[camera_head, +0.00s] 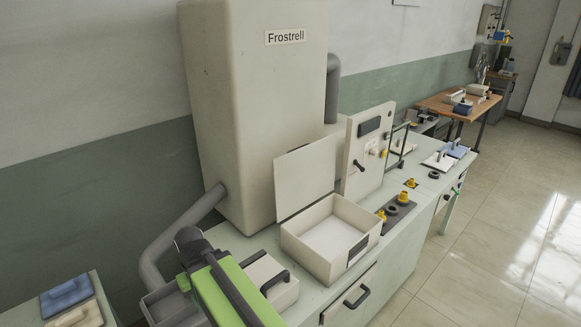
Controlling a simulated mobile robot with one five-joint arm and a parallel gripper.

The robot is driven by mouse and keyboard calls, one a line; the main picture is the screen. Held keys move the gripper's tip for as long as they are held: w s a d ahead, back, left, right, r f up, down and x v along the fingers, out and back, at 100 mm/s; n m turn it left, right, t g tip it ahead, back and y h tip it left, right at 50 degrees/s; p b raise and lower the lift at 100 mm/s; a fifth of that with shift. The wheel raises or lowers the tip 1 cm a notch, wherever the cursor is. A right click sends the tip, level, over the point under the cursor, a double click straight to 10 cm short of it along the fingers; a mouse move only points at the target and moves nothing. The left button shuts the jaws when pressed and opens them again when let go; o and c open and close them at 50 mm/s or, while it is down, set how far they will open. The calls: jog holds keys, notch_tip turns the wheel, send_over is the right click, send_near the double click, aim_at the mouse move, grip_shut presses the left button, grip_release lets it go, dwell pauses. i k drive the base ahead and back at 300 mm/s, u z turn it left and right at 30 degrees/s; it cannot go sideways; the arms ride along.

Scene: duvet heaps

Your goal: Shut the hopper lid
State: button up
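The hopper is a cream open-topped box (332,258) on the pale green counter, below the tall cream machine labelled Frostrell. Its inside looks pale and flat, and a dark label or plate is on its front wall. The hopper lid (304,182) is a cream flat panel that stands open, nearly upright, along the box's back edge. No hand or tool touches the lid. My green and black arm shows at the lower left, left of the hopper and apart from it. I cannot make out my gripper's fingers in this view.
A cream box with a dark handle (280,281) sits between my arm and the hopper. A control panel (367,150) stands behind the hopper's right side. Yellow and black knobs (392,205) are right of it. A grey hose (168,240) runs behind my arm.

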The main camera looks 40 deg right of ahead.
aim_at(305, 174)
jog(key=u, duration=5.7)
jog(key=i, duration=0.1)
jog(key=z, duration=3.05)
jog(key=k, duration=1.1)
jog(key=z, duration=0.95)
jog(key=i, duration=1)
jog(key=u, duration=0.05)
